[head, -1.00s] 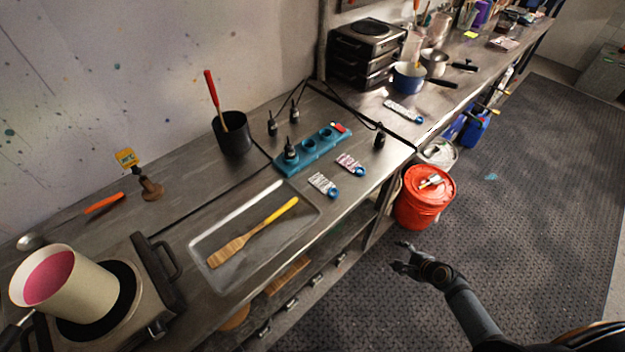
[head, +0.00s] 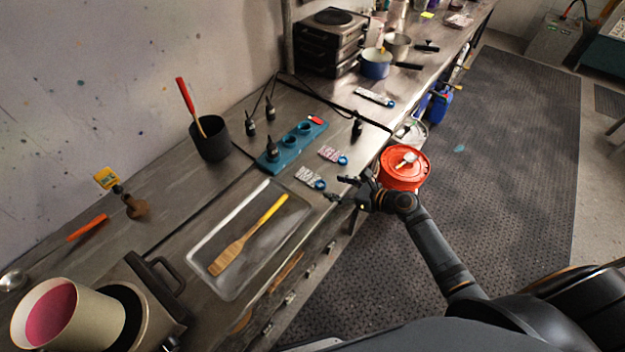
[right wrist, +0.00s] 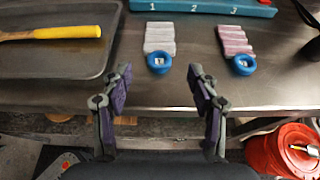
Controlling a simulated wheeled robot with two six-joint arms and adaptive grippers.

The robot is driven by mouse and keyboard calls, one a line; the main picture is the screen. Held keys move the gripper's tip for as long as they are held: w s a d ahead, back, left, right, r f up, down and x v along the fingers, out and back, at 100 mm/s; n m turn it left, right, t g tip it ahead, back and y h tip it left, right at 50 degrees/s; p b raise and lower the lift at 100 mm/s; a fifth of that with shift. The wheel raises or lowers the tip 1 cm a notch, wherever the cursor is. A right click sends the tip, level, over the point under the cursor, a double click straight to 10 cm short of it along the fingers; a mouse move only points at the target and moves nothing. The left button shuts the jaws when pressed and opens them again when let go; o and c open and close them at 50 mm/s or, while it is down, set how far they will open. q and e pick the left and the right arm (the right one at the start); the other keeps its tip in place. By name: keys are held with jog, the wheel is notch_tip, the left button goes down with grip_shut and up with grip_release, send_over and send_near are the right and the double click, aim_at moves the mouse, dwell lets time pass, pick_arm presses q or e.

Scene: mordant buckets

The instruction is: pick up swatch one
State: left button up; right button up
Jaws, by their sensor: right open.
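A pale grey swatch (head: 309,177) with a blue ring tag lies on the steel bench, beside the tray's far right corner. A pinkish swatch (head: 332,155) with a similar tag lies a little beyond it. In the right wrist view, the grey swatch (right wrist: 160,40) is ahead of the jaws and the pink swatch (right wrist: 234,42) is to its right. The tag marks are too small to read surely. My right gripper (head: 340,189) is open and empty at the bench's front edge, short of the grey swatch's ring; its fingers (right wrist: 160,82) are apart. My left gripper is not in view.
A metal tray (head: 205,272) holds a yellow-handled wooden spatula. A teal numbered rack (head: 290,145) stands behind the swatches. A third swatch (head: 374,97) lies farther along the bench. A red bucket (head: 404,170) stands on the floor beyond my right gripper.

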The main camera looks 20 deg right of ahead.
aim_at(320, 183)
jog(key=x, duration=0.5)
jog(key=shift+a+f+p, duration=0.1)
jog(key=shift+f+p, duration=0.1)
jog(key=shift+p, duration=0.2)
jog(key=shift+s+r, duration=0.1)
jog(key=c, duration=1)
